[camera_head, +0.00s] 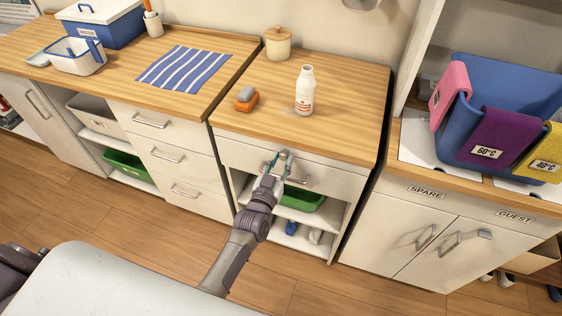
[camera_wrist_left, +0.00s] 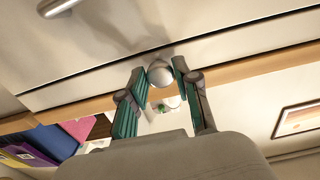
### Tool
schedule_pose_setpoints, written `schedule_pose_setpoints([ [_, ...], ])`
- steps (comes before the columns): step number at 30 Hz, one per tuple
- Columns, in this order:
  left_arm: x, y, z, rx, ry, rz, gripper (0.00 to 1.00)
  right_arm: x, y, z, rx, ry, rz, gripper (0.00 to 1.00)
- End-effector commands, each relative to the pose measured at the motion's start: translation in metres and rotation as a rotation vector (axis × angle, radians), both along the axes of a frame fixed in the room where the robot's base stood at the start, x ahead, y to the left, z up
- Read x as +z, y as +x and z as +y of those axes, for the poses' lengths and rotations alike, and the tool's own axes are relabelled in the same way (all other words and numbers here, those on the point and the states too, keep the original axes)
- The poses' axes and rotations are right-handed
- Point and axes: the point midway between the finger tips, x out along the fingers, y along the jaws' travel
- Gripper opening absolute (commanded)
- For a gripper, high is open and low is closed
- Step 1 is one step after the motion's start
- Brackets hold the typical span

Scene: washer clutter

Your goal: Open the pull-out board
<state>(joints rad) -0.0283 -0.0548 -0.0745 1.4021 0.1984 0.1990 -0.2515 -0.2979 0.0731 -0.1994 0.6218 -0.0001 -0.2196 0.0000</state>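The pull-out board (camera_wrist_left: 245,50) is a thin pale strip between the wooden worktop and the drawer front of the middle cabinet. It looks flush with the cabinet front. Its round grey knob (camera_wrist_left: 160,73) shows in the left wrist view. My left gripper (camera_head: 284,156) is at the cabinet front, just under the worktop edge. In the left wrist view its fingertips (camera_wrist_left: 160,69) lie on both sides of the knob and appear to touch it. In the head view the gripper hides the knob. My right gripper is not in view.
A drawer handle (camera_head: 300,178) sits just below the gripper. Above, a white bottle (camera_head: 305,90), an orange-and-grey brush (camera_head: 246,98) and a lidded jar (camera_head: 278,43) stand on the worktop. A green bin (camera_head: 304,200) is on the open shelf below. The floor in front is clear.

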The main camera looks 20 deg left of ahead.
Motion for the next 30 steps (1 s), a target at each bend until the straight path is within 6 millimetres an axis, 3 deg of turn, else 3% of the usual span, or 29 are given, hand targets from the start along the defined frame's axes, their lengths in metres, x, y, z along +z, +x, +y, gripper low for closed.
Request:
schedule_pose_setpoints([
  [1,0.0,0.0,0.0,0.0,0.0,0.0,0.18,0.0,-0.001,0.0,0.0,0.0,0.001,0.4],
  [4,0.0,0.0,0.0,0.0,0.0,0.0,0.01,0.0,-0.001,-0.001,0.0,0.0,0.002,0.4],
  [5,0.0,0.0,0.0,0.0,0.0,0.0,0.0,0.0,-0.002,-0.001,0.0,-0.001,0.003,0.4],
  [17,0.001,-0.01,0.0,0.0,0.0,0.003,0.0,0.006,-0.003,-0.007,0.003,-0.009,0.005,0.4],
  [23,0.002,-0.05,0.001,-0.001,0.0,0.008,0.0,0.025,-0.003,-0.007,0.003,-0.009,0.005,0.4],
  [30,0.002,-0.116,0.004,-0.002,0.001,0.009,0.0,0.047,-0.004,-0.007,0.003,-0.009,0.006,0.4],
])
